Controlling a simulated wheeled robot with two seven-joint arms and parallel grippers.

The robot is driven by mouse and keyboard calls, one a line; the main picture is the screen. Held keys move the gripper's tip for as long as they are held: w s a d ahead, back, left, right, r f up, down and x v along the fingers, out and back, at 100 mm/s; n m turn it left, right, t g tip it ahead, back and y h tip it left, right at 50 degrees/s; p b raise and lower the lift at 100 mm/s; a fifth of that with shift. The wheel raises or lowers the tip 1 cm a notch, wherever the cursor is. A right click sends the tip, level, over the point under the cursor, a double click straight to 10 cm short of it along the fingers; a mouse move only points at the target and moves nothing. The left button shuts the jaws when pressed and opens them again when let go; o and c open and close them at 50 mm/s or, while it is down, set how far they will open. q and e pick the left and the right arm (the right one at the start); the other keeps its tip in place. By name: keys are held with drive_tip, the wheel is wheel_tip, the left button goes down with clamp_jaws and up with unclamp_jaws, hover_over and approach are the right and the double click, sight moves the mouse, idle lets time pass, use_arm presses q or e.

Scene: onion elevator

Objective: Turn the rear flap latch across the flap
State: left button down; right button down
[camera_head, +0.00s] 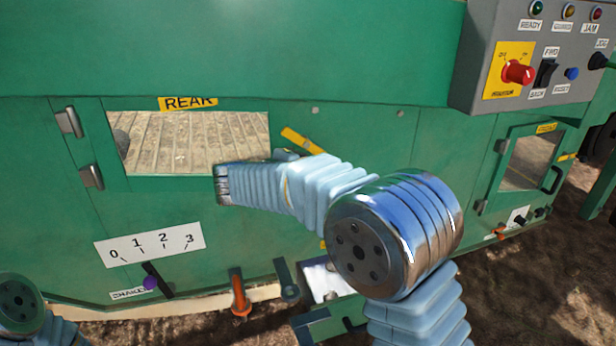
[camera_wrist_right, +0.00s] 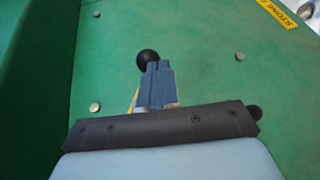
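The rear flap (camera_head: 150,183) is the green panel with a window under the REAR label, hinged on its left side. Its yellow latch bar (camera_head: 303,141) lies tilted just right of the flap, its lower end partly hidden by my right arm. In the right wrist view a black ball knob (camera_wrist_right: 148,59) and a thin yellow strip show beside my right gripper (camera_wrist_right: 157,66). Its two fingers are together, with their tips at the knob; I cannot tell if they touch it. In the head view this gripper is mostly hidden behind my arm. My left gripper is out of view.
A grey control box (camera_head: 480,60) juts out at the upper right. Below the flap are a 0–3 scale (camera_head: 150,245) with a purple-knobbed lever and an orange handle (camera_head: 239,295). A second small windowed door (camera_head: 530,160) stands at the right.

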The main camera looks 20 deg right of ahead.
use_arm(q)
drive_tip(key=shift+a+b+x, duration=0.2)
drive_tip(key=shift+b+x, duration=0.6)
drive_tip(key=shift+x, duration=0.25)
use_arm(e)
drive_tip(key=shift+d+r+h, duration=0.15)
drive_tip(key=shift+d+h, duration=0.55)
drive_tip(key=shift+d, duration=0.5)
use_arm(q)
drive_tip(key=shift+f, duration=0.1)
use_arm(e)
drive_tip(key=shift+a, duration=0.15)
